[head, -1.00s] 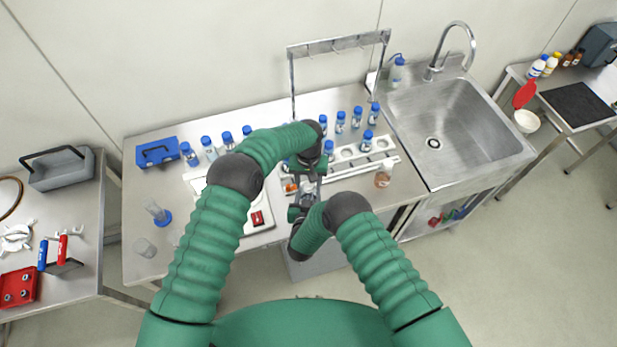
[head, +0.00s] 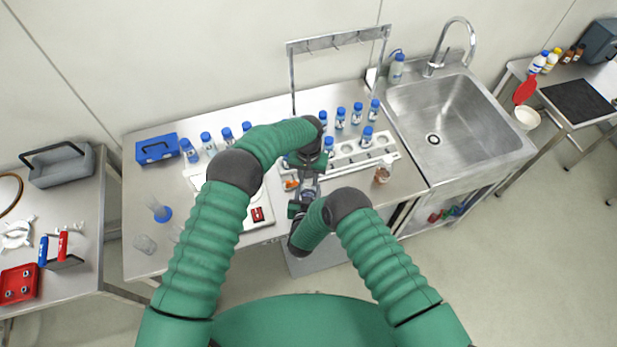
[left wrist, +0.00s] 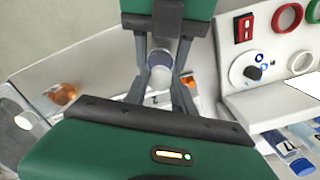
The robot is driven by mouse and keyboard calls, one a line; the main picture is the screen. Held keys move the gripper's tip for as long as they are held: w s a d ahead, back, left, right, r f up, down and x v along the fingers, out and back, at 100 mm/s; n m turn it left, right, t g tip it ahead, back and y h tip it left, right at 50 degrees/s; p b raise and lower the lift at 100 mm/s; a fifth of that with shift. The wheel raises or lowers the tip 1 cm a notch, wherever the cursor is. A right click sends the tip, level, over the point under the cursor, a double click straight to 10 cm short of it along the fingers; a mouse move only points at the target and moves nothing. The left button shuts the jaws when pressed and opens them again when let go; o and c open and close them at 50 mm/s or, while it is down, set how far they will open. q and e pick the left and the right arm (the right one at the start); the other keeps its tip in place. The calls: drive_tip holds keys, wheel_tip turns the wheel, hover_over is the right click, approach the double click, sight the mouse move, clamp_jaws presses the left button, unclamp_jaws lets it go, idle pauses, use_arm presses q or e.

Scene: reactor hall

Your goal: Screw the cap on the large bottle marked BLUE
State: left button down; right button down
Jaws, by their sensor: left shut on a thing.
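My left gripper (head: 311,172) is over the front of the bench and is shut on a small pale, round-ended thing (left wrist: 160,74), which shows between the fingers in the left wrist view. Whether this is a bottle or a cap is unclear. My right gripper (head: 299,204) faces the left one from close by; its green body also shows at the top of the left wrist view (left wrist: 167,8). Its fingers overlap the left ones, so its opening is unclear. Several blue-capped bottles (head: 341,118) stand behind. No label reading BLUE is legible.
A white rack (head: 385,146) with round holes is right of the grippers, with an amber glass bottle (head: 382,174) in front. A white device with a red switch (head: 257,214) is to the left. A sink (head: 440,115) adjoins the bench.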

use_arm(q)
drive_tip(key=c, duration=1)
unclamp_jaws()
drive_tip(key=shift+o, duration=0.2)
wheel_tip(320, 180, up, 12)
drive_tip(key=shift+w, duration=0.1)
use_arm(e)
drive_tip(key=c, duration=0.6)
unclamp_jaws()
use_arm(q)
drive_tip(key=shift+f, duration=0.1)
